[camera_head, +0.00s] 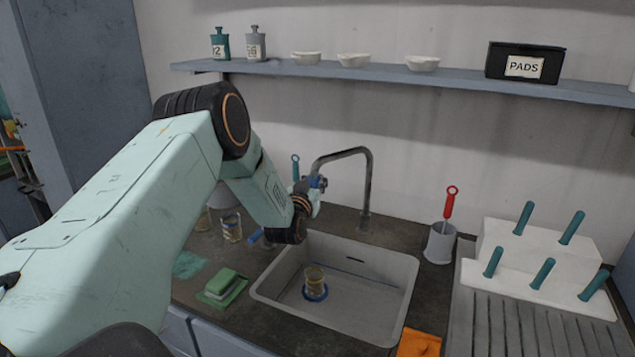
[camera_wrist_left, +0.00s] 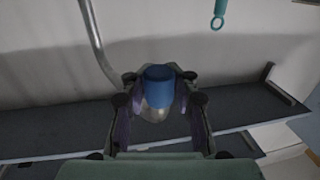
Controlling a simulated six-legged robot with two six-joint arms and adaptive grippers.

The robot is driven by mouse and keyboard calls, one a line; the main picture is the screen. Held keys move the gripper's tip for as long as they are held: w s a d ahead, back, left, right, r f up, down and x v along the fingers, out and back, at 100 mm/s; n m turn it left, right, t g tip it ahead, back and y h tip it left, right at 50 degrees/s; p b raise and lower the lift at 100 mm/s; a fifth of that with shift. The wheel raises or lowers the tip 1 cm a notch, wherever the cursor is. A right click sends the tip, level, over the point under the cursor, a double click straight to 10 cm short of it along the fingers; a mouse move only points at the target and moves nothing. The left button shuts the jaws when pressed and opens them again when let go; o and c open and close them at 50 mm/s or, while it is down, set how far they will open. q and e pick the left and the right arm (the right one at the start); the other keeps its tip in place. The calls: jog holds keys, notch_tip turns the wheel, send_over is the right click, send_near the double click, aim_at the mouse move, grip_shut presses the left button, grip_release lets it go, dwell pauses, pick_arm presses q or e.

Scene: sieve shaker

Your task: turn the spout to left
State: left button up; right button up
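The faucet spout (camera_head: 345,153) is a grey metal tube that rises behind the sink, bends over and reaches left in the head view. Its blue end piece (camera_wrist_left: 160,84) shows in the left wrist view, with a rounded metal part below it. My left gripper (camera_head: 314,186) is at the spout's left end. In the wrist view the fingers of this gripper (camera_wrist_left: 159,78) stand on both sides of the blue piece, with their purple pads close to it. Whether both pads press on it I cannot tell. My right gripper is out of view.
The sink (camera_head: 405,290) holds a small beaker (camera_head: 314,279) on a blue ring. Right of it stand a grey cup (camera_head: 440,243) with a red-handled tool and a white rack (camera_head: 535,262) with teal handles. A green sponge (camera_head: 221,283) lies left. A shelf (camera_head: 420,82) runs above.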

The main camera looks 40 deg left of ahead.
pick_arm(q)
jog(key=o, duration=0.3)
jog(key=shift+s+a+f, duration=0.15)
jog(key=shift+s+a, duration=0.05)
jog(key=shift+s, duration=0.15)
jog(key=shift+o, duration=1.1)
jog(key=shift+w+d, duration=0.2)
jog(key=shift+w, duration=0.1)
jog(key=v, duration=1.2)
jog(key=shift+s+a, duration=0.1)
